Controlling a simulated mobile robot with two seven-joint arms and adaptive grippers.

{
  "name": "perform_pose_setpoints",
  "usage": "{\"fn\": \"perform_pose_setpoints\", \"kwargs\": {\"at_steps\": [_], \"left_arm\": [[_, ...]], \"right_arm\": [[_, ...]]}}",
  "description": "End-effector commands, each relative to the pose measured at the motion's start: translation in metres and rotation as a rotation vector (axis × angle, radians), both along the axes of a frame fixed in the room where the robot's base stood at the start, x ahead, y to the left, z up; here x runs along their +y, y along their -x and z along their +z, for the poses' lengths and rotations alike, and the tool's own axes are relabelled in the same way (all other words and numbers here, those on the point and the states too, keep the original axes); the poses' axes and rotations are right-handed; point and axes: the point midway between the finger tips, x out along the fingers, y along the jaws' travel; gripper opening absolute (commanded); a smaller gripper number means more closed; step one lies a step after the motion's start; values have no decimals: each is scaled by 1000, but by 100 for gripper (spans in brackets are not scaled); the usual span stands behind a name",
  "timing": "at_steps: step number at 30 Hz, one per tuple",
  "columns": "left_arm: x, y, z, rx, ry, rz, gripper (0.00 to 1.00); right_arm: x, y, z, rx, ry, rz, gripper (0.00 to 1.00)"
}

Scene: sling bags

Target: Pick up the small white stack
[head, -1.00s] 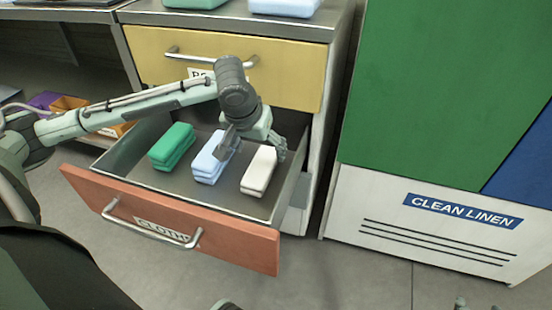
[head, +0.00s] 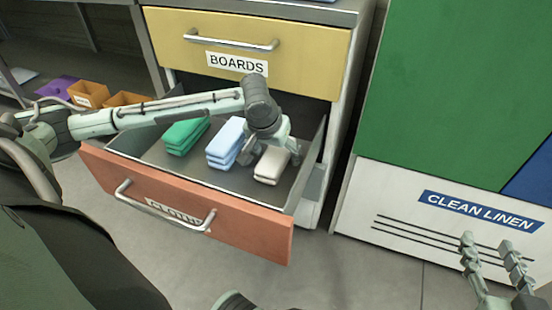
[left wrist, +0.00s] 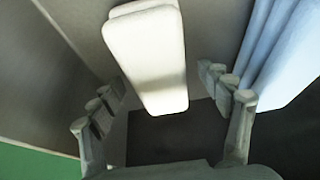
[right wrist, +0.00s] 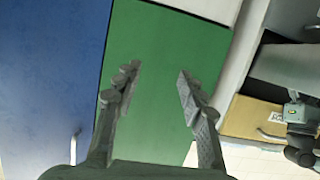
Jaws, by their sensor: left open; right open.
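The small white stack (head: 271,165) lies in the open drawer, at the right end of a row of folded cloths. In the left wrist view the white stack (left wrist: 150,60) extends from the top edge down between my open fingers. My left gripper (head: 268,150) is over the stack's far end, open, with a finger on either side in the wrist view (left wrist: 165,105). I cannot tell whether the fingers touch it. My right gripper (head: 497,255) is open and empty at the lower right, in front of the white cabinet panel; it also shows in the right wrist view (right wrist: 155,85).
A light blue stack (head: 225,143) sits close left of the white one, and a green stack (head: 186,136) further left. The drawer (head: 185,205) has an orange front and grey side walls. A yellow drawer (head: 290,62) marked BOARDS is shut above. A CLEAN LINEN cabinet (head: 400,215) stands right.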

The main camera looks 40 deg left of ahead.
Motion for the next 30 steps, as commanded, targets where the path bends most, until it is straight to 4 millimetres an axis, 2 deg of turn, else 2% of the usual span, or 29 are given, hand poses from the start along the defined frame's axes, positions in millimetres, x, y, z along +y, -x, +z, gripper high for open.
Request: {"fn": "perform_pose_setpoints", "kwargs": {"at_steps": [4, 17, 26, 30], "left_arm": [[0, 0, 0, 0, 0, 0, 75], [0, 0, 1, 0, 1, 0, 22], [0, 0, 5, -2, 0, 0, 21], [0, -1, 22, -4, 1, -1, 21]], "right_arm": [[0, 0, 0, 1, 0, 0, 41], [0, 0, 0, 2, 1, 0, 41], [0, 1, 0, 9, 3, -1, 41], [-15, 5, -18, 98, 45, -26, 41]]}}
